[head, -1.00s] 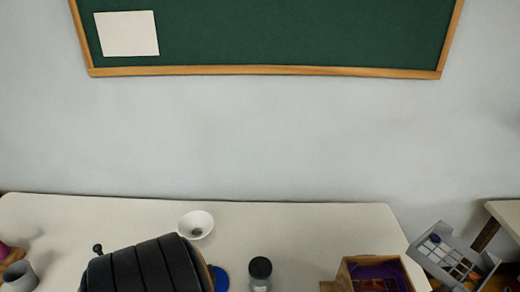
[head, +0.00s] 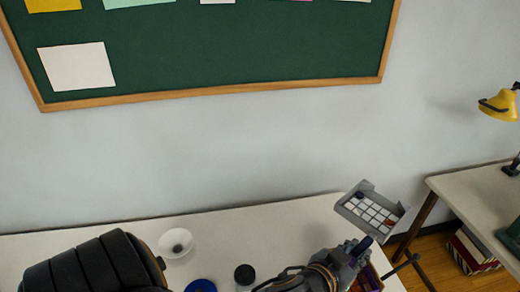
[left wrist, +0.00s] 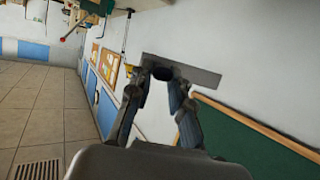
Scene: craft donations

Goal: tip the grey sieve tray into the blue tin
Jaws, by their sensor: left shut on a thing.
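The grey sieve tray (head: 347,207) is held up, tilted, at the table's right end in the head view. It has a pale grid floor with a small dark piece and a reddish piece in it. My left gripper (head: 362,246) is shut on its near side. In the left wrist view, the fingers close at a dark knob-like part against the tray's flat grey wall (left wrist: 205,77). A round blue container, seemingly the blue tin (head: 200,285), stands at the table's front, cut by the bottom edge, well left of the tray. My right gripper is not in view.
A white bowl (head: 176,243) and a black-lidded jar (head: 245,274) stand near the blue tin. A box with purple inside (head: 372,277) is partly hidden by my gripper. A second table with a yellow lamp (head: 498,104) is at the right. The table's back middle is clear.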

